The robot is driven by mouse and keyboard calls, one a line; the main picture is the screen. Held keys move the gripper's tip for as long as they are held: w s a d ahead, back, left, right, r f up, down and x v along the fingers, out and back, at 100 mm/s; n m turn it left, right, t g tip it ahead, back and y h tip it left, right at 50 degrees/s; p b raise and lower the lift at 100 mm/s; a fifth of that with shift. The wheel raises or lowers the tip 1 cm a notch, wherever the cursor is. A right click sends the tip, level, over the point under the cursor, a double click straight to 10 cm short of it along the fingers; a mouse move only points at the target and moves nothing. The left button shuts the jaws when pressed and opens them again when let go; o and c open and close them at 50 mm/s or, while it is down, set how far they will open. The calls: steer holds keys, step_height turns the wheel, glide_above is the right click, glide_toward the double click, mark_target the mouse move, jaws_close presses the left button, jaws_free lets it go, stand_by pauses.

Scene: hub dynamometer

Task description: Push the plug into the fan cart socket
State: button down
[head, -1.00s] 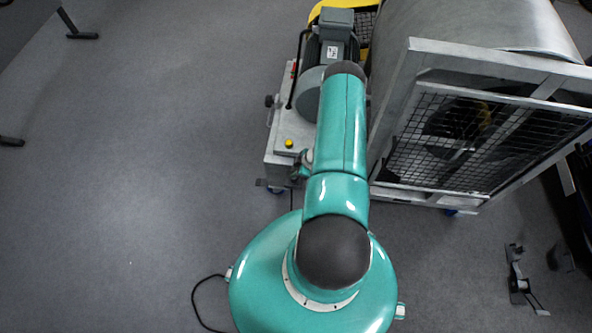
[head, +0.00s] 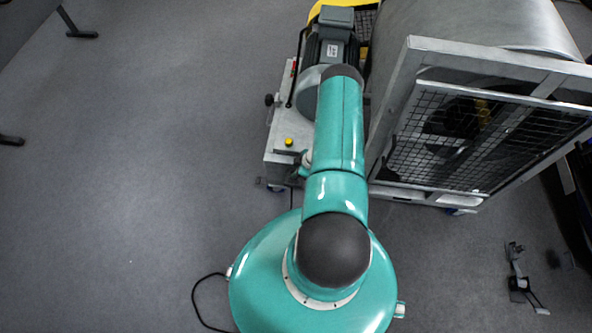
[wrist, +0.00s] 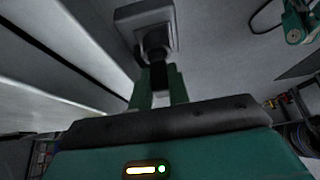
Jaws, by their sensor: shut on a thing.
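In the wrist view, my gripper (wrist: 157,88) is shut on the dark plug (wrist: 157,73), one green finger on each side of it. The plug's front end meets the grey square socket (wrist: 138,17) on the pale cart panel. I cannot tell how deep the plug sits in it. In the head view, the fan cart (head: 283,150) stands beyond my body, and my teal arm reaches over its near edge. The arm hides most of my gripper, the plug and the socket there.
A grey motor (head: 334,45) sits on the cart, with a yellow button (head: 289,142) nearer me. A large metal housing with a mesh guard (head: 440,160) stands close right of my arm. A small stand (head: 520,280) is at lower right.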

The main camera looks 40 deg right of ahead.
steer(key=c, duration=1.3)
jaws_free()
steer(key=shift+o, duration=0.2)
steer(key=v, duration=1.3)
steer(key=shift+d+r, duration=0.15)
steer(key=shift+r, duration=0.2)
